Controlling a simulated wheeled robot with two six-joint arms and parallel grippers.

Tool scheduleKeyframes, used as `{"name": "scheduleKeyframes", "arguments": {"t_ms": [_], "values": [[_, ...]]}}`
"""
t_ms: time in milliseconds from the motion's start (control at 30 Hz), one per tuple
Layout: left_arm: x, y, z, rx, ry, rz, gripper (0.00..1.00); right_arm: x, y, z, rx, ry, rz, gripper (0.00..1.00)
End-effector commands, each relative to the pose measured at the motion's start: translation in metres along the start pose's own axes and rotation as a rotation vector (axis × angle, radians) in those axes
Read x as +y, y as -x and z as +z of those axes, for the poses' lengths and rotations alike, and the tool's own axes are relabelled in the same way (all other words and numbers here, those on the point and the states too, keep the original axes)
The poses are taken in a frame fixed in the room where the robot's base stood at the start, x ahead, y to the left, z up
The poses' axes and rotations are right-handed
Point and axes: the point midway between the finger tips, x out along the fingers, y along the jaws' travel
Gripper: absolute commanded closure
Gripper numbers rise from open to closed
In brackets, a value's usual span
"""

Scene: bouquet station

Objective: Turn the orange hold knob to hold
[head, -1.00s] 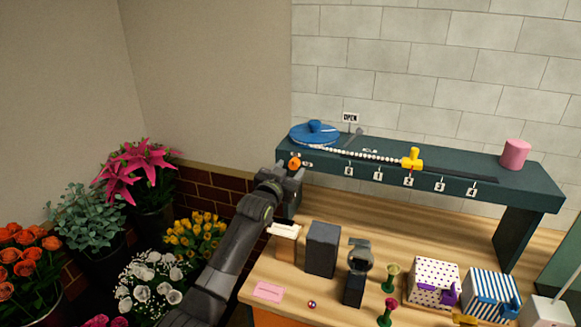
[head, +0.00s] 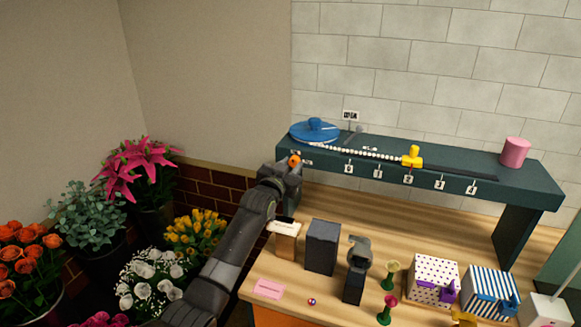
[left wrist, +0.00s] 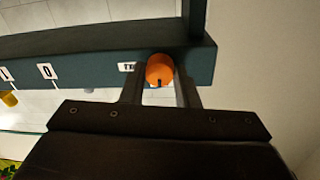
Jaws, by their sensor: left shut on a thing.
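The orange hold knob (head: 295,160) is on the front left end of the dark green shelf (head: 450,178). My left gripper (head: 290,168) is at the knob, its arm reaching up from below. In the left wrist view, the orange knob (left wrist: 160,70) sits between the two fingers of the left gripper (left wrist: 161,88), which are shut on it. A small dark mark shows at the knob's lower edge there. A label beside the knob is partly hidden by a finger. My right gripper is not in view.
On the shelf are a blue disc (head: 314,132), a white bead strand (head: 365,152), a yellow slider (head: 413,157), a small sign (head: 351,116) and a pink cylinder (head: 515,152). Boxes and stands fill the wooden table below. Flowers stand at left.

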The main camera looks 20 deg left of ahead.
Motion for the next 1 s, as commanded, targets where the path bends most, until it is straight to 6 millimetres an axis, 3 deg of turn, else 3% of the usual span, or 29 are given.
{"name": "scheduleKeyframes", "arguments": {"t_ms": [367, 1000], "values": [[0.0, 0.0, 0.002, -0.009, -0.123, 0.002, 0.95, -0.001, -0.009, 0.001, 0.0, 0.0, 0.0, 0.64], [0.001, 0.0, 0.001, -0.046, -0.705, 0.008, 0.95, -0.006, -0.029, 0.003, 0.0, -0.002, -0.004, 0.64]]}}
